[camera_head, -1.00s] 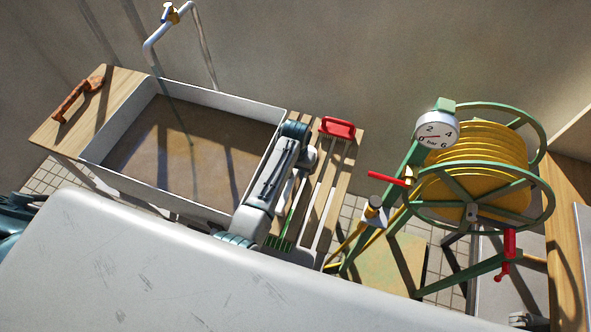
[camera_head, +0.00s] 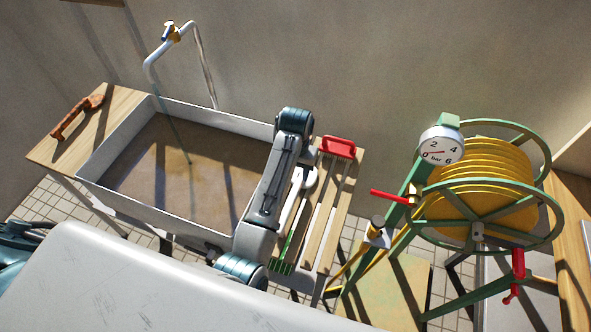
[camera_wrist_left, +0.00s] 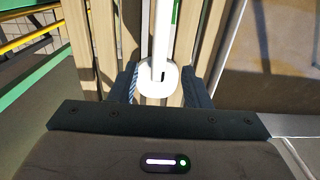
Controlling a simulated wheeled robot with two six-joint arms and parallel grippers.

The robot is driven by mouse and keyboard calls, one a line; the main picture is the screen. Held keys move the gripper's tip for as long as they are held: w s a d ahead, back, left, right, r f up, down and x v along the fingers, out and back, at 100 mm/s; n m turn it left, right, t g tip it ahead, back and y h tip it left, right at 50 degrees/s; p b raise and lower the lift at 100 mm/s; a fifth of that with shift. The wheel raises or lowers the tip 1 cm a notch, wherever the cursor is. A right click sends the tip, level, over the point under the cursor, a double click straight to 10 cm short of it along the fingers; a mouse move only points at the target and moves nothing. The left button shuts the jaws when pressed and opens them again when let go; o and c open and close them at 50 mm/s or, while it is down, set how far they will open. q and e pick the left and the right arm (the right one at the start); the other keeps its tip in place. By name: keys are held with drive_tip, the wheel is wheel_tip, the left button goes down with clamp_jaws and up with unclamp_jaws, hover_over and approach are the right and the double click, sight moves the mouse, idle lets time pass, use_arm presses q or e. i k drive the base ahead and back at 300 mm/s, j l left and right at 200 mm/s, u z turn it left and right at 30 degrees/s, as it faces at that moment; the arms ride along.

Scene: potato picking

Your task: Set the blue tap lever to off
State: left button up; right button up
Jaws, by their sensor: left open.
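The tap is a bent grey pipe (camera_head: 150,66) rising behind the basin. Its yellow valve body carries a small dark-blue lever (camera_head: 165,37); it is too small here to read its setting. My left arm crosses the basin's right end, and its forearm hides the gripper in the head view. In the left wrist view my left gripper (camera_wrist_left: 160,80) is open. A white disc with a long handle (camera_wrist_left: 170,77), lying on the slatted top, shows between its fingers; I cannot tell whether they touch. The gripper is far to the right of the tap. My right gripper is not in view.
The basin (camera_head: 112,200) holds brown water. A wooden board with an orange-brown tool (camera_head: 77,117) is at its left. A red-handled item (camera_head: 338,147) lies on the slats. At right stand a hose reel (camera_head: 480,190), a pressure gauge (camera_head: 441,147) and a red lever (camera_head: 388,196).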

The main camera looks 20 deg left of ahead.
sight(170, 27)
drive_tip(key=u, duration=1.3)
